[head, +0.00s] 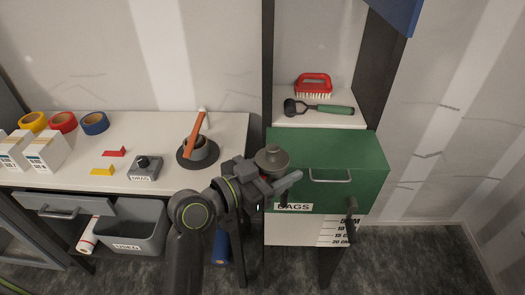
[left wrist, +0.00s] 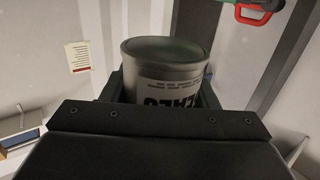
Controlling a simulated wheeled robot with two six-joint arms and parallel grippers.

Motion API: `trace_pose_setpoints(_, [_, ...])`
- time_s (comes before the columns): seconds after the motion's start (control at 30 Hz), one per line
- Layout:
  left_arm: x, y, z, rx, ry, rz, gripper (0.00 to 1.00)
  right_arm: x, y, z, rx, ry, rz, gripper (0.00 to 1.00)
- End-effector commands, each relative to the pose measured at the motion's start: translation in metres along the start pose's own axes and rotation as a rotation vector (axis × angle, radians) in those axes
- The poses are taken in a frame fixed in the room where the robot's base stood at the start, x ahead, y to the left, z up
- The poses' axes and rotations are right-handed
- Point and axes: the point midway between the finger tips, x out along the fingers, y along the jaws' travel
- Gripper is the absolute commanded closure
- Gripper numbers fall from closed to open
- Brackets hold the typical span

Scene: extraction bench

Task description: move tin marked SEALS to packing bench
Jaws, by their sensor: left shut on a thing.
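My left gripper (head: 277,180) is shut on a grey tin (head: 271,158), held up in front of the green drawer unit. In the left wrist view the tin (left wrist: 170,75) sits between the jaws, with its dark greenish round end showing. Part of its label shows, with letters that fit SEALS, upside down and partly hidden by the gripper. A white-topped bench (head: 225,130) stands to the left of the gripper; no sign on it names it as the packing bench. My right gripper is not in view.
On the bench are tape rolls (head: 62,122), white boxes (head: 42,150), a dark block marked DRAG (head: 145,168) and a pot (head: 198,152) with an orange-handled tool. The green drawer (head: 325,150) is at right, below a shelf with a red brush (head: 313,85). The bench's back middle is clear.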

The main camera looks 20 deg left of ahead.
Motion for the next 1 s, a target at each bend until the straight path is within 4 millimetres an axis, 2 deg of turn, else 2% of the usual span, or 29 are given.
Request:
trace_pose_setpoints(0.3, [0.020,0.046,0.024,0.012,0.003,0.290,0.85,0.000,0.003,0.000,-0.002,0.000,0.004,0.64])
trace_pose_setpoints(0.5, [0.026,0.063,0.033,0.020,0.003,0.395,0.85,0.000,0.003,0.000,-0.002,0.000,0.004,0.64])
trace_pose_setpoints(0.77, [0.022,0.062,0.035,0.031,0.000,0.493,0.85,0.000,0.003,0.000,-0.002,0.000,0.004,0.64])
trace_pose_setpoints(1.0, [0.011,0.054,0.036,0.037,-0.001,0.654,0.85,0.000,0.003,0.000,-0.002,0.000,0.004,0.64])
